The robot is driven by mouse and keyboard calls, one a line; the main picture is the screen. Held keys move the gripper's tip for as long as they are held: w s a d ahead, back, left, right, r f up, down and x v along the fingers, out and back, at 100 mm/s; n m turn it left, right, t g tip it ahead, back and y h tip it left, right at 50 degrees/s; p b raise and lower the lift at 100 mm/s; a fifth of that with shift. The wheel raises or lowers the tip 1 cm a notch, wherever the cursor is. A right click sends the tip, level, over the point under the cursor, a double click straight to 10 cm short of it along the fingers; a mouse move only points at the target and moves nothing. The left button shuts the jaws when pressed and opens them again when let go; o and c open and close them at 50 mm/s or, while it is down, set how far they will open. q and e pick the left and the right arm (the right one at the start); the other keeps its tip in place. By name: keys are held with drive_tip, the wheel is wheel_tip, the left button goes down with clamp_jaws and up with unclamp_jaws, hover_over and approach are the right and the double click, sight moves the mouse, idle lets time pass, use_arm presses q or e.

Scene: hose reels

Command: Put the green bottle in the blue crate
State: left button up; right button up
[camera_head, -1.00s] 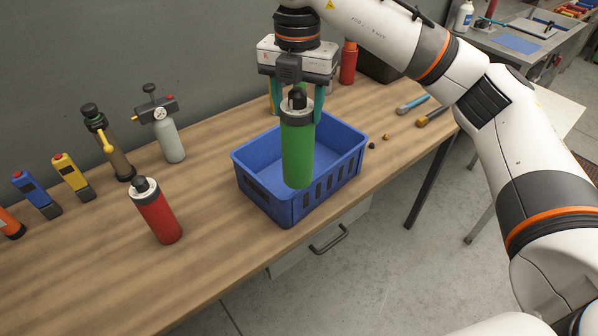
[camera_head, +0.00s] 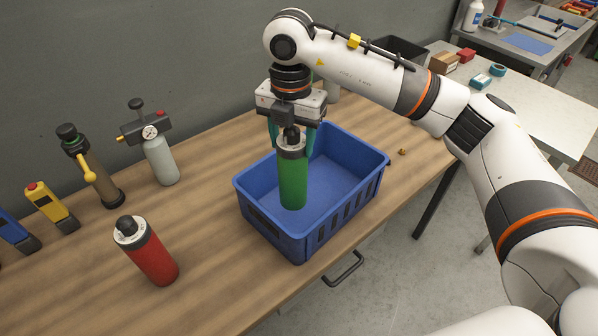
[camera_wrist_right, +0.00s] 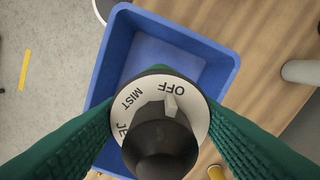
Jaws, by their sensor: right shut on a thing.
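The green bottle (camera_head: 293,182) has a grey collar and a black cap. My right gripper (camera_head: 291,140) is shut on it near its top and holds it upright. The bottle is over the blue crate (camera_head: 330,228), and its lower part appears within the crate's opening; I cannot tell whether it touches the floor of the crate. In the right wrist view the bottle's cap (camera_wrist_right: 160,150) shows between the green fingers, with the blue crate (camera_wrist_right: 103,80) below. My left gripper is not in view.
A red bottle (camera_head: 148,252) stands left of the crate. A grey bottle with a gauge (camera_head: 160,160), a brown bottle with a yellow lever (camera_head: 98,178) and a yellow tool (camera_head: 52,206) stand along the back left. Bare table lies between the red bottle and the crate.

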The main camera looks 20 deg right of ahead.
sight(293, 174)
wheel_tip(293, 174, down, 2)
drive_tip(key=shift+f, duration=0.1)
drive_tip(key=shift+f+p, duration=0.4)
drive_tip(key=shift+f, duration=0.3)
wheel_tip(293, 174, down, 2)
drive_tip(key=shift+f+p, duration=0.1)
drive_tip(key=shift+p, duration=0.2)
drive_tip(key=shift+f, duration=0.35)
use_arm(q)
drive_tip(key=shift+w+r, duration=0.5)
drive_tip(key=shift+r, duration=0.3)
use_arm(e)
drive_tip(key=o, duration=1.5)
